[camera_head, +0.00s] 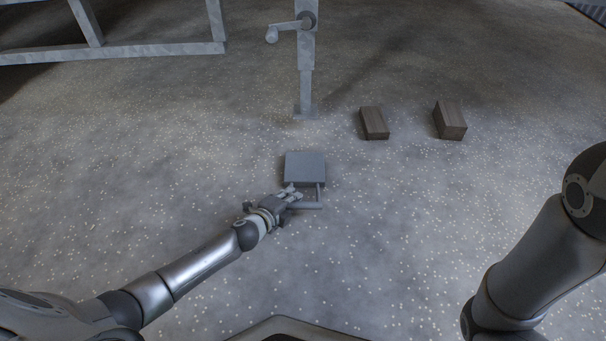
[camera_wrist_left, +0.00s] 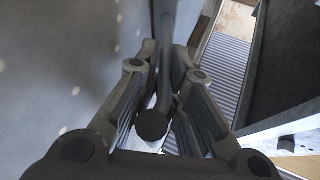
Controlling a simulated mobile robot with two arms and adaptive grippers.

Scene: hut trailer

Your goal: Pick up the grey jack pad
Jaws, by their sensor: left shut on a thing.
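The grey jack pad (camera_head: 305,167) is a flat square block with a bar handle on its near side, in the middle of the head view. My left gripper (camera_head: 293,193) is at that handle. In the left wrist view the fingers of my left gripper (camera_wrist_left: 158,100) are closed around a dark bar, the pad's handle (camera_wrist_left: 153,123), with its round end facing the camera. I cannot tell whether the pad touches the floor or is raised. My right gripper is not in view; only part of my right arm shows at the right of the head view.
A jack post with a crank (camera_head: 305,60) stands on the floor behind the pad. Two brown blocks, one nearer (camera_head: 374,123) and one farther right (camera_head: 449,120), lie to the right. A grey metal frame (camera_head: 120,51) is at the top left.

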